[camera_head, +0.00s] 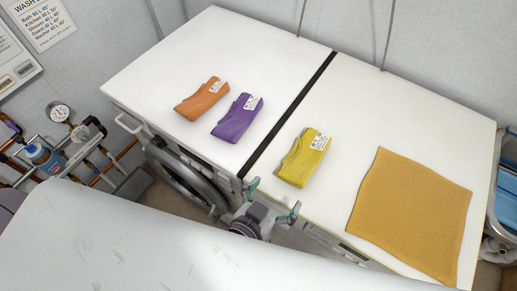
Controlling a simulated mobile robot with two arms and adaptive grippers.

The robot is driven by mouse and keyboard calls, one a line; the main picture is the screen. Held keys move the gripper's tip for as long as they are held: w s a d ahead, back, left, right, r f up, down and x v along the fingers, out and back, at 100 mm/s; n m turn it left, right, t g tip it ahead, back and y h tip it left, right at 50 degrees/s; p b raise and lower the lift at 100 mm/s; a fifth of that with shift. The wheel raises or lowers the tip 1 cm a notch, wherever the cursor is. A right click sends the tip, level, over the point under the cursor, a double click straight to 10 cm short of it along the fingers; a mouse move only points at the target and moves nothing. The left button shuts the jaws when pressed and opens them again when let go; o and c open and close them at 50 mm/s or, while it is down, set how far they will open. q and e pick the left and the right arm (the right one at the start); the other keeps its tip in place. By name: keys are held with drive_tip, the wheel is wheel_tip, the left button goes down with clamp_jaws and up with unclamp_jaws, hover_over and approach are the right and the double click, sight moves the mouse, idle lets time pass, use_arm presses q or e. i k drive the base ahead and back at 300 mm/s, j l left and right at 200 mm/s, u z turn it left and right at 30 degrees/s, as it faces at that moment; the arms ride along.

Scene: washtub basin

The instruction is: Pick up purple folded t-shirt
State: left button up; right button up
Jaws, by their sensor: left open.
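The purple folded t-shirt (237,119) lies on the left white machine top, with a small white label at its upper right corner. An orange folded t-shirt (202,99) lies just left of it. A yellow folded t-shirt (303,159) lies on the right machine top, across the dark gap. My left gripper (273,199) is open and empty, its two teal-tipped fingers spread near the front edge of the machines. It is below and right of the purple t-shirt and apart from it. My right gripper is not in view.
A flat mustard cloth (412,214) covers much of the right machine top. A dark gap (290,114) divides the two tops. Pipes and a gauge (59,112) are at the left, and a blue basket (508,190) is at the right edge. The rear left top is clear.

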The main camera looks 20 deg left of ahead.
sight(238, 116)
drive_tip(key=i+l+u, duration=0.1)
drive_tip(key=u, duration=0.8)
